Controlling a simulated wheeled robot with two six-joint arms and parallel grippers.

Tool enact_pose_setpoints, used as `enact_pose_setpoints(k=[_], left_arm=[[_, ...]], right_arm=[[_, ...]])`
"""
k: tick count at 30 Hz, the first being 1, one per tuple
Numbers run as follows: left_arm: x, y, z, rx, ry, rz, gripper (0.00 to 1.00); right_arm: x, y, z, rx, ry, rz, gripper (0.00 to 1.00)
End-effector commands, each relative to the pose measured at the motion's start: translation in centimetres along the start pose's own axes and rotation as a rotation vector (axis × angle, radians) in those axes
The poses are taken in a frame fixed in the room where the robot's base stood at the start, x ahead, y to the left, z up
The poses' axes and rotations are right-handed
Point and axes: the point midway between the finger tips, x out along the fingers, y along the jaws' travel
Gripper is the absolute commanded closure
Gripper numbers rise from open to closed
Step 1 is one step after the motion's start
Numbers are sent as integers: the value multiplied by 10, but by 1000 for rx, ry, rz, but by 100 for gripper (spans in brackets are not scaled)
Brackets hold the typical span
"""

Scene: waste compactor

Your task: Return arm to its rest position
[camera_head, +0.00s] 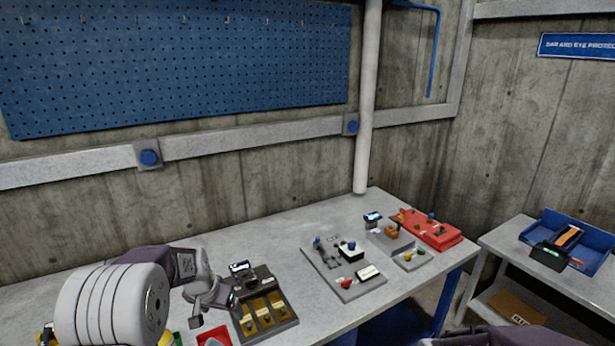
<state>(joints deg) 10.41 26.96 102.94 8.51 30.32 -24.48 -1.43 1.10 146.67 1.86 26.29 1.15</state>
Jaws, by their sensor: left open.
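My left arm comes in from the lower left. Its gripper (216,308) is open, with nothing seen between its fingers. It is over the left part of the grey workbench (215,245), at the left edge of a dark panel (284,323) with several yellow-brass switches. I cannot tell whether it touches the panel. My right gripper is out of view; only a dark piece of my right arm (505,338) shows at the bottom edge.
A grey control panel (325,262), a smaller grey box (388,244) and a red box (440,234) stand farther right on the bench. A white pipe (367,110) rises behind. A side table (497,243) holds a blue tray (597,252). The bench's back left is clear.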

Motion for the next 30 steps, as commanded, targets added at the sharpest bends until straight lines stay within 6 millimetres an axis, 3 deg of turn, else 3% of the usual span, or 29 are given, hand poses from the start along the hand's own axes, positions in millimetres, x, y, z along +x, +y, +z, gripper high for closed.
enact_pose_setpoints(k=[1,3,6,9,12,16,30], left_arm=[[1,31,23,44,-5,15,21],[-7,64,62,67,-34,32,21],[-14,93,127,53,-97,45,21],[-17,104,185,-5,-177,42,21],[-16,104,222,-77,-249,31,21],[-15,104,225,-154,-254,18,21],[-15,103,224,-156,-253,18,21]], right_arm=[[22,0,2,0,0,0,100],[34,1,4,0,0,0,100],[43,1,4,0,0,0,100],[42,1,4,0,0,0,100],[40,1,4,0,0,0,100],[40,1,4,0,0,0,100],[40,1,4,0,0,0,100]])
